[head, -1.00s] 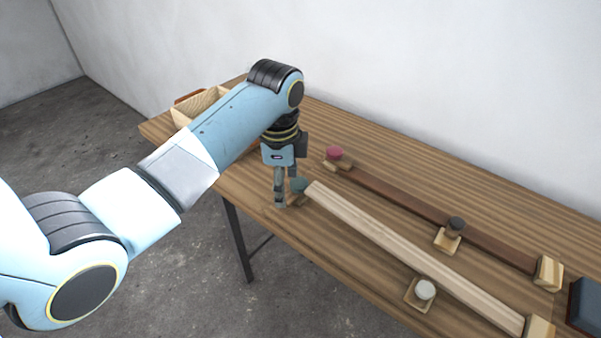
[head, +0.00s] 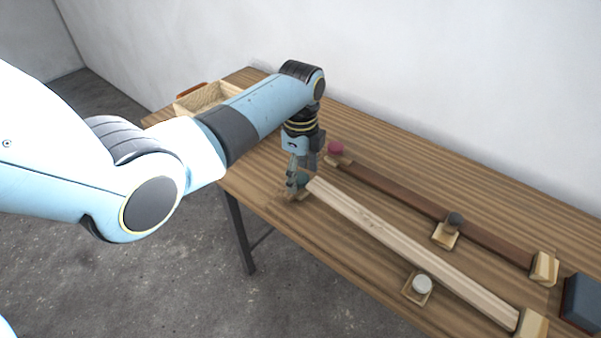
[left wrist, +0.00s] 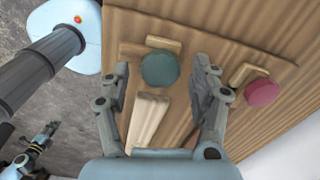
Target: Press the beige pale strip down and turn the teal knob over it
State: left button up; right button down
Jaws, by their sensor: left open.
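The beige pale strip (head: 400,240) runs diagonally along the table's front side, its near-gripper end beside the teal knob (head: 303,179). In the left wrist view the strip's end (left wrist: 149,118) lies just below the round teal knob (left wrist: 160,69), which sits by a wooden block. I cannot tell whether that end lies flat. My left gripper (head: 297,188) points down at the knob, its open fingers (left wrist: 161,75) on either side of it in the wrist view; contact is unclear. A small gripper, seemingly my right one (left wrist: 40,142), shows low left in the wrist view, its jaw state unclear.
A dark brown strip (head: 400,195) lies parallel behind, with a crimson knob (head: 335,148) at its end and a dark knob (head: 455,220) along it. A white knob (head: 422,285) stands in front of the beige strip. A wooden box (head: 203,98) stands far left.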

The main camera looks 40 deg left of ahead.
pick_arm(q)
jog(key=shift+f, duration=0.3)
jog(key=c, duration=1.1)
jog(key=shift+r+n+p, duration=0.25)
jog(key=shift+n+p, duration=0.55)
jog(key=shift+c, duration=0.4)
jog(key=shift+f+n, duration=0.15)
jog(key=shift+n, duration=0.45)
pick_arm(e)
notch_tip(320, 180, up, 2)
jog(key=shift+a, duration=0.15)
pick_arm(q)
jog(key=o, duration=1.2)
